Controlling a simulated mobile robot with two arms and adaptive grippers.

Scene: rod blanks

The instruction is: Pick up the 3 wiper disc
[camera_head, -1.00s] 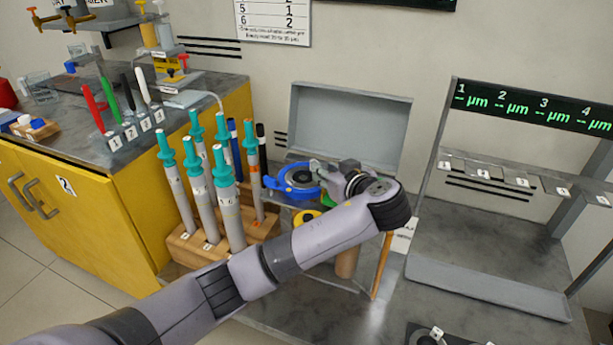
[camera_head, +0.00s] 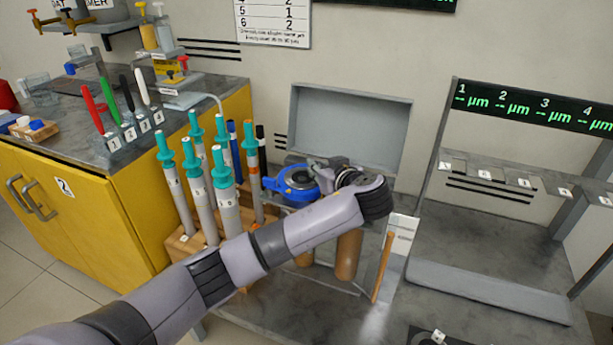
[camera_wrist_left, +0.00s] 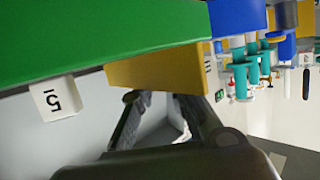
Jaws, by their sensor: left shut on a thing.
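A blue ring-shaped disc (camera_head: 297,184) with a dark centre shows in the head view, left of the middle, above the work surface. My left gripper (camera_head: 318,176) is at its right edge and looks shut on it. I cannot read a number on the disc. My right gripper is not in view.
Teal-topped numbered tools (camera_head: 225,195) stand in a wooden rack just left of the arm. Brown cylinders (camera_head: 348,255) stand below the gripper. A grey open case lid (camera_head: 350,125) is behind. A metal frame with numbered shelves (camera_head: 505,180) stands right. A white 5 tag (camera_wrist_left: 56,98) shows in the left wrist view.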

